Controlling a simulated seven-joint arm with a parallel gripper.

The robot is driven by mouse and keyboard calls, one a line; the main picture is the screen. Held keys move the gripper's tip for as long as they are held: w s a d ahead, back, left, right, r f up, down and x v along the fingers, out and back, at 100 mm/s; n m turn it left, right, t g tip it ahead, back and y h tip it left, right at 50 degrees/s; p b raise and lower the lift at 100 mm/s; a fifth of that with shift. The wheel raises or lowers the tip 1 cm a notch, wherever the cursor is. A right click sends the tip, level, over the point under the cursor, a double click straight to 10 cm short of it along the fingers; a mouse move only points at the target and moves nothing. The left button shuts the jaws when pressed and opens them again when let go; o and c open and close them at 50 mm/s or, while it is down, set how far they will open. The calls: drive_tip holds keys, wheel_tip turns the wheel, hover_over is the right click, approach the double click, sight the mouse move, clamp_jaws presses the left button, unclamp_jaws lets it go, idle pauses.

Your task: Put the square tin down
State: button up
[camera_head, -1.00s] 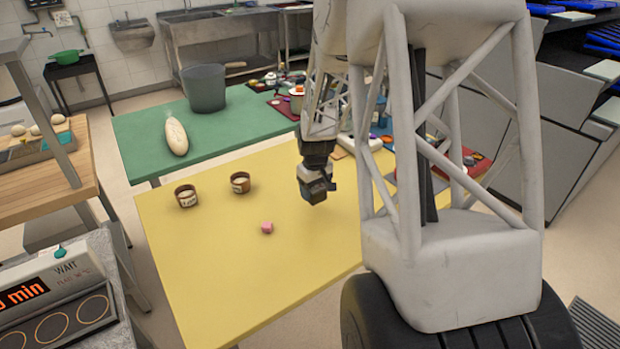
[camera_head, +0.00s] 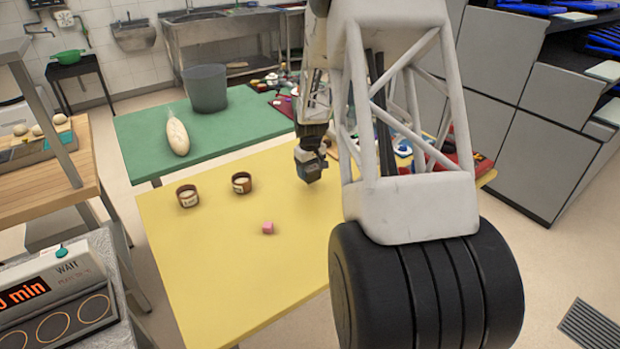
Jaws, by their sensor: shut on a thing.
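My gripper (camera_head: 310,170) points down over the back right part of the yellow table (camera_head: 220,270). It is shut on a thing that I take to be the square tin. A small dark, blue-grey block shows at the fingertips, but it is too small to tell where the jaws end and the tin begins. I cannot tell whether it touches the table.
The yellow table's front is clear.

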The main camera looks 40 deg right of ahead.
sight(310, 177)
idle(0.4)
drive_tip(key=shift+w+f, duration=0.1)
drive_tip(key=shift+f, duration=1.6)
drive_tip(key=shift+f, duration=0.15)
drive_tip(key=o, duration=1)
drive_tip(key=shift+o, duration=0.2)
wheel_tip(310, 177, up, 12)
drive_tip(key=shift+f, duration=0.1)
drive_tip(key=shift+r, duration=0.25)
